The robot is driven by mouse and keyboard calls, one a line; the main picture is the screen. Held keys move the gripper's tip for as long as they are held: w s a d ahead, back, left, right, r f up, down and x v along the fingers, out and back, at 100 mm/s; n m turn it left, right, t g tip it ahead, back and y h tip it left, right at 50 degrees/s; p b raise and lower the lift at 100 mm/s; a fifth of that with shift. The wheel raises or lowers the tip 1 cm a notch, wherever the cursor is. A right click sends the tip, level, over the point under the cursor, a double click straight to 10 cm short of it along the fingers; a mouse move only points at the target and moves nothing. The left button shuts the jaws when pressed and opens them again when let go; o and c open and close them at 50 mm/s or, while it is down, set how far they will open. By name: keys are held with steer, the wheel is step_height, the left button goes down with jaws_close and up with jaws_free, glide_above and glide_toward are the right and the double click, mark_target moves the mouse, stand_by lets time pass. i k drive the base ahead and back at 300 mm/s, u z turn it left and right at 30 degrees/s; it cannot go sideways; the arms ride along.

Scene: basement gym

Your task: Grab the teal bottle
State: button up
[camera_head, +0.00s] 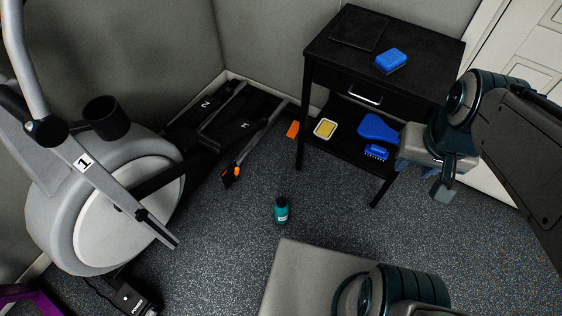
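The teal bottle (281,212) stands on the speckled grey floor near the middle of the view.
The black side table (334,75) holds a blue block (390,60) on top, and a sponge in a dish (325,128), a blue item (378,127) and a blue brush (376,152) below. An elliptical trainer (110,215) stands left. An orange block (292,129) lies near the table. Floor around the bottle is clear.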

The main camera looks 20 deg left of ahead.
mark_target(281, 215)
steer(key=k, duration=0.2)
steer(key=u, duration=2.7)
steer(key=i, duration=0.95)
steer(key=z, duration=3.65)
